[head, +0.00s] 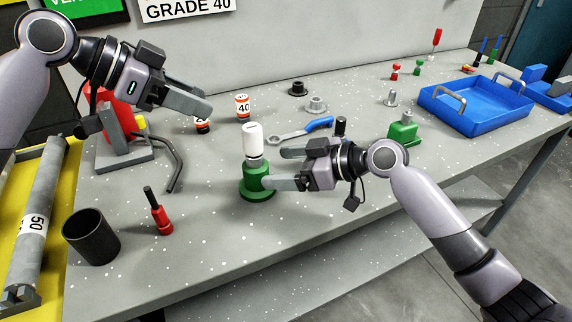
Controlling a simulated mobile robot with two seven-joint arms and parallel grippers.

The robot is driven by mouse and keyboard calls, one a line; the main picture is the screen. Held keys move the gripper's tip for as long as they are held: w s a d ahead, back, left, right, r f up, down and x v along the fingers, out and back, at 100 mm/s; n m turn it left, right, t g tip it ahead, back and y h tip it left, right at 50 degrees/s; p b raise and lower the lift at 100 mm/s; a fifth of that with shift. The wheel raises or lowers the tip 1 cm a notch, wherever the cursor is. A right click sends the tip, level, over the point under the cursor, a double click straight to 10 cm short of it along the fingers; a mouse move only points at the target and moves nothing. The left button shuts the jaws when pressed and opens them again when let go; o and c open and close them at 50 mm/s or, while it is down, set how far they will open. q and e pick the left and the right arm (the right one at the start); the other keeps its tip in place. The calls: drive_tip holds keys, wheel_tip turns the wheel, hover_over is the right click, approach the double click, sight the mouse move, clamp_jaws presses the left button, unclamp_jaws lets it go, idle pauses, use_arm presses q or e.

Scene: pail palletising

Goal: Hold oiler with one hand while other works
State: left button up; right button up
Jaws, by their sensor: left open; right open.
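The oiler, with a green base (257,190) and a white top (252,141), stands upright on the grey workbench near the middle. My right gripper (281,168) is open, with its fingers pointing left at the oiler. The lower finger reaches the green base; I cannot tell whether it touches. My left gripper (196,100) is open and empty in the air to the upper left of the oiler, above the bench.
A black cup (91,237) and a red-handled tool (158,212) stand at the front left. A blue-handled wrench (300,131) lies behind the oiler. A blue tray (475,105) is at the right. The bench (225,240) in front of the oiler is clear.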

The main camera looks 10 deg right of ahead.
sight(267, 168)
drive_tip(key=shift+x, duration=3.55)
drive_tip(key=shift+f, duration=0.1)
